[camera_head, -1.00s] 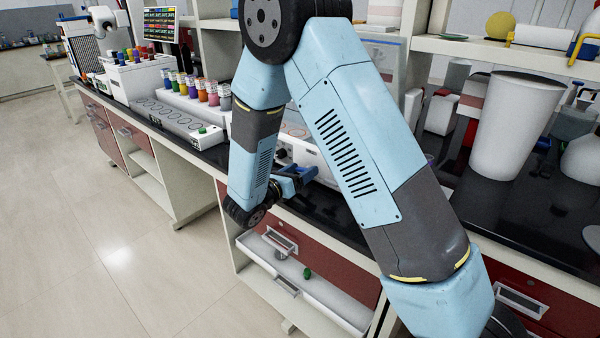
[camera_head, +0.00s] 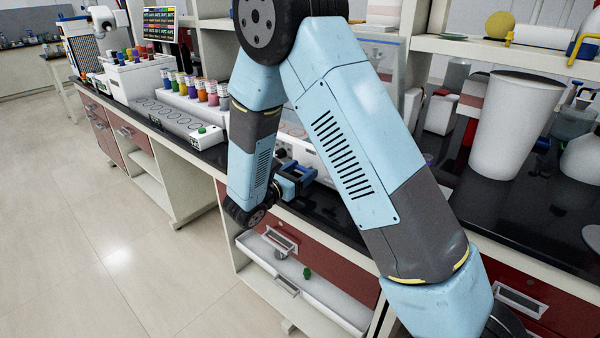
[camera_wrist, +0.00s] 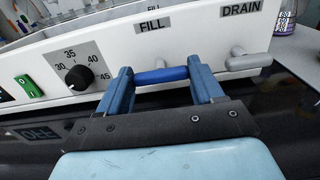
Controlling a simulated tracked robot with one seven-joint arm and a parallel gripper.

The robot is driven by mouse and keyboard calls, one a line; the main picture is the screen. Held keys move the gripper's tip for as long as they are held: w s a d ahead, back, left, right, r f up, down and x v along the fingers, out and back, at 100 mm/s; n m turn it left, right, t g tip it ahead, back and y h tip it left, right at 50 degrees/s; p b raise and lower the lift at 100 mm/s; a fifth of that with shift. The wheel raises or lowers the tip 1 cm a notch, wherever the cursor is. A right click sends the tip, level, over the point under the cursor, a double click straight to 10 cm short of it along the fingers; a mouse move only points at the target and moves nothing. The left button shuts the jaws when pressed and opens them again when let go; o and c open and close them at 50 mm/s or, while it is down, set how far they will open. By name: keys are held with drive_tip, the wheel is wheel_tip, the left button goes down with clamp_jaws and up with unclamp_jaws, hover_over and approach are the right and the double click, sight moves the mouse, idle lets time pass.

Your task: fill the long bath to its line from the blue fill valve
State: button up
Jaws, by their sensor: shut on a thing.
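The long bath shows in the wrist view as a white housing (camera_wrist: 205,48) with FILL and DRAIN labels. In the head view the bath (camera_head: 322,168) is mostly hidden behind my arm. The blue fill valve (camera_wrist: 162,75) is a bar handle below the FILL label, lying roughly level. My gripper (camera_wrist: 160,78) is shut on it, with one finger at each end of the bar. My gripper (camera_head: 296,177) also shows in the head view, low at the bath's front. The water and the fill line cannot be made out.
A grey drain handle (camera_wrist: 248,62) sits right of the valve. A dial (camera_wrist: 78,76) and a green switch (camera_wrist: 28,87) are to its left. An open drawer (camera_head: 330,300) juts out below the bench. A large white beaker (camera_head: 515,125) stands at right.

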drive_tip(key=o, duration=1)
drive_tip(key=shift+o, duration=0.2)
drive_tip(key=shift+a, duration=0.1)
drive_tip(key=v, duration=1.3)
drive_tip(key=shift+s+a, duration=0.2)
drive_tip(key=shift+s, duration=0.05)
drive_tip(key=s+d+r+m+g+y, duration=0.1)
drive_tip(key=s+d+r+m+g, duration=0.1)
drive_tip(key=d+r+m+g, duration=0.4)
drive_tip(key=s+d+r+m+g+y, duration=0.1)
drive_tip(key=s+d+r+m+g, duration=0.15)
drive_tip(key=d, duration=0.55)
drive_tip(key=s+d+r+m+g, duration=0.2)
drive_tip(key=d+r+m+g, duration=0.1)
drive_tip(key=d+m, duration=0.3)
drive_tip(key=s+d+r+m+t+y, duration=0.4)
drive_tip(key=s+d+r+m+y, duration=0.3)
drive_tip(key=s+r+m+y, duration=0.3)
drive_tip(key=s+m, duration=0.2)
drive_tip(key=s, duration=0.1)
drive_tip(key=shift+y, duration=0.4)
